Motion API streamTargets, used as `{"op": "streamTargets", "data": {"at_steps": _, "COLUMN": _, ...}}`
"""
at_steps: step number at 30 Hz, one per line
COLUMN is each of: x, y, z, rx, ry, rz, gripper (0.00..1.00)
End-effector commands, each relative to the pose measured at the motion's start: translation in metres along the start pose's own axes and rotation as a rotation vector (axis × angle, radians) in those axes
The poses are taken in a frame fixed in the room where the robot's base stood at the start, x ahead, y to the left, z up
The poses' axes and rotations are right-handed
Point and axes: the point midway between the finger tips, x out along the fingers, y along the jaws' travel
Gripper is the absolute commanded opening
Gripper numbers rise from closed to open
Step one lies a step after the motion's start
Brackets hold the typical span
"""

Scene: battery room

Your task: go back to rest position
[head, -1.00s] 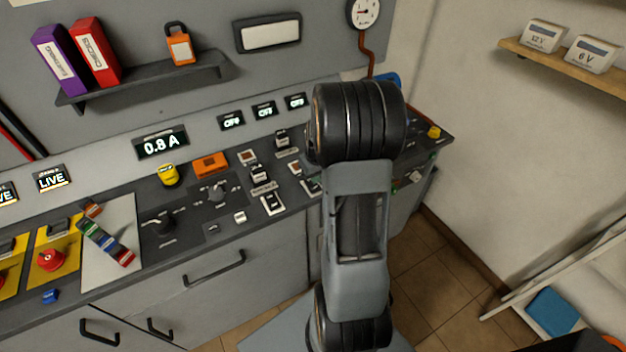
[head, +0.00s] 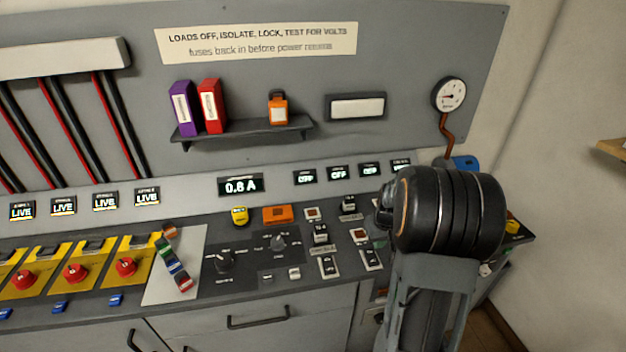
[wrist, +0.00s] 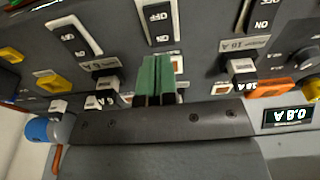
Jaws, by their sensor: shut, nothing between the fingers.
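My gripper (wrist: 157,70) shows in the wrist view as two green-tipped fingers pressed together, shut and empty. It is in front of the switch panel, among the rocker switches; I cannot tell how far off the panel it is. In the head view my arm stands at the right, its large black joint in front of the right end of the console (head: 130,318). My gripper is hidden there.
Rocker switches (head: 327,266) and an orange block (head: 278,215) lie just left of my arm. A gauge (head: 449,95) hangs at the right. Red knobs (head: 76,273) sit at the left.

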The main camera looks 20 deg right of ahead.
Motion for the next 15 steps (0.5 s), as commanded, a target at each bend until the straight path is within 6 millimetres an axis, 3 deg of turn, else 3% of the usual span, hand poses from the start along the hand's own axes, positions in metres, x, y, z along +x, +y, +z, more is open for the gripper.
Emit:
{"op": "streamTargets", "data": {"at_steps": 5, "x": 0.0, "y": -0.001, "z": 0.002, "rx": 0.039, "ry": -0.009, "rz": -0.003, "gripper": 0.0}}
{"op": "streamTargets", "data": {"at_steps": 8, "x": 0.006, "y": -0.008, "z": 0.022, "rx": 0.121, "ry": -0.076, "rz": -0.021, "gripper": 0.0}}
{"op": "streamTargets", "data": {"at_steps": 15, "x": -0.052, "y": -0.067, "z": 0.061, "rx": 0.172, "ry": -0.082, "rz": -0.004, "gripper": 0.0}}
